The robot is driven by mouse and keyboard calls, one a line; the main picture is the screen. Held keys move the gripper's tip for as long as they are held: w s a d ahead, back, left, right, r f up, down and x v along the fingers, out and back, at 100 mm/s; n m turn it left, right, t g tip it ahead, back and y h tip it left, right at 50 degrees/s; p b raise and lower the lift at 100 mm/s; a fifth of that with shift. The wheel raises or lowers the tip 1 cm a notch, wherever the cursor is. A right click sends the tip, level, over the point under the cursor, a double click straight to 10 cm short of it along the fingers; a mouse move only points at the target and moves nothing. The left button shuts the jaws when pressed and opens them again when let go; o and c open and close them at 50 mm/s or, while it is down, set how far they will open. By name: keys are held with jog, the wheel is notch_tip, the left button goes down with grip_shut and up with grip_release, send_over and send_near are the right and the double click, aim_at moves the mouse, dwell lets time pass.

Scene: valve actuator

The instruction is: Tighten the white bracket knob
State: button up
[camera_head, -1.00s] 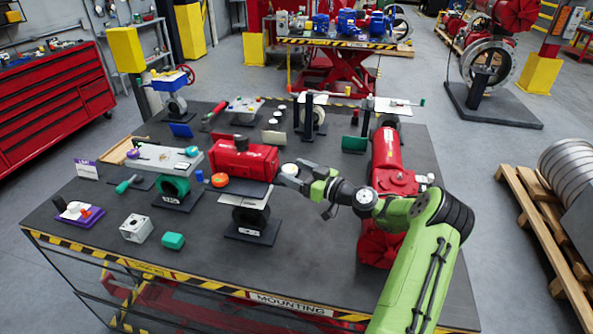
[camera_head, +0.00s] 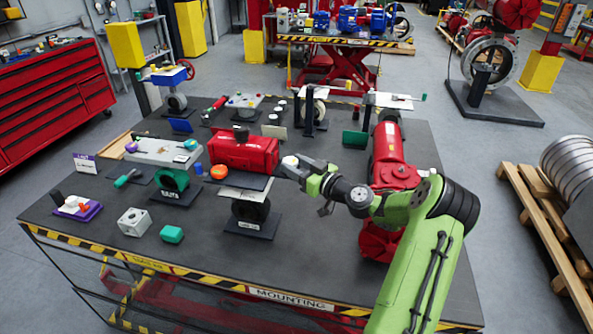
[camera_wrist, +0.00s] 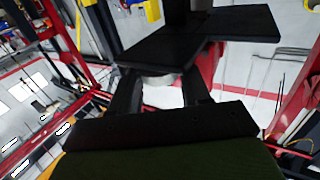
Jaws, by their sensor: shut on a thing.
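The white knob (camera_head: 289,161) is at the right end of the dark bracket plate (camera_head: 245,181), beside the red actuator body (camera_head: 243,152). My gripper (camera_head: 292,166) reaches in from the right and is shut on the knob. In the wrist view, the two dark fingers (camera_wrist: 160,92) stand on either side of the pale round knob (camera_wrist: 159,79), just below the dark bracket plate (camera_wrist: 200,38). The fingers and plate hide much of the knob, so its thread and seating cannot be seen.
A valve on a black stand (camera_head: 252,222) is under the bracket. An orange cap (camera_head: 219,172) lies left of it. A red actuator (camera_head: 389,160) stands behind my arm. A grey box (camera_head: 134,222) and green block (camera_head: 172,234) are at front left. The front middle of the table (camera_head: 310,265) is clear.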

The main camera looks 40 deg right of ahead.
jog(key=m+h+b, duration=0.1)
jog(key=h, duration=0.1)
jog(key=m+h+b, duration=0.1)
jog(key=h+b, duration=0.1)
jog(key=shift+a+f+m, duration=0.1)
jog(key=shift+a+m, duration=0.2)
jog(key=shift+a, duration=0.1)
jog(key=shift+a+m+h+b, duration=0.1)
jog(key=shift+m+h+b, duration=0.6)
jog(key=shift+h, duration=0.8)
jog(key=shift+m, duration=0.3)
jog(key=shift+r, duration=0.2)
jog(key=o, duration=1.1)
jog(key=shift+c, duration=0.2)
jog(key=shift+f, duration=0.1)
